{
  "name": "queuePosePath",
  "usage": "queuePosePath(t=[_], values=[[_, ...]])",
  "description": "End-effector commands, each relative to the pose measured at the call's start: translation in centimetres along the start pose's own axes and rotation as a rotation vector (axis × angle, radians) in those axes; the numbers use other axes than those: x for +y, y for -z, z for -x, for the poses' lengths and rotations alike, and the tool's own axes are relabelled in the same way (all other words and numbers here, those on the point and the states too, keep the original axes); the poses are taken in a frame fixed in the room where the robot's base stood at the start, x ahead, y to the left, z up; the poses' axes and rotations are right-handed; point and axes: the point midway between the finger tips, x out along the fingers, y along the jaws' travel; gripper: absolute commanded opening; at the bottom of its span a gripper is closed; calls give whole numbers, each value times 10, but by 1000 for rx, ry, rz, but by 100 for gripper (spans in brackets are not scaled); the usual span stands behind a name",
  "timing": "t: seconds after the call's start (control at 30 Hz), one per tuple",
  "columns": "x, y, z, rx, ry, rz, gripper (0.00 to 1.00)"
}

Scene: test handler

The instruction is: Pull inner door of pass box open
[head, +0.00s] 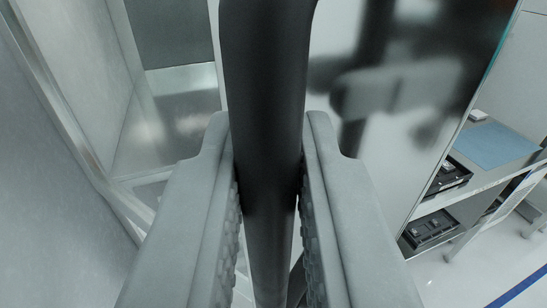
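A dark, round vertical bar, the door handle (268,90), runs down the middle of the head view. My gripper (268,165) has one grey finger on each side of the handle, with ridged pads against it; it is shut on the handle. The door (400,130) is the glossy panel to the right, with a blurred dark reflection of the handle and gripper. To the left, the pass box interior (180,115) shows pale walls and a shiny metal floor, so the door appears to stand open. The handle's lower mount is mostly hidden by the fingers.
A pale frame edge (75,135) and wall stand close on the left. Beyond the door's right edge is a shelf unit (470,190) with dark trays and a blue mat (497,143). Pale floor with a blue stripe (518,288) lies at lower right.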

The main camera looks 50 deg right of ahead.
Motion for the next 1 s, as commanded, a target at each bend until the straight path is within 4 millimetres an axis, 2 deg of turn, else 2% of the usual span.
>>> queuePosePath(t=[0.03,0.2,0.5,0.8,1.0], values=[[-13,-1,13,0,4,2,0],[-47,-1,46,0,3,2,0],[-103,-1,91,1,3,1,0],[-148,-1,119,1,1,1,0],[-166,-1,129,0,0,2,0]])
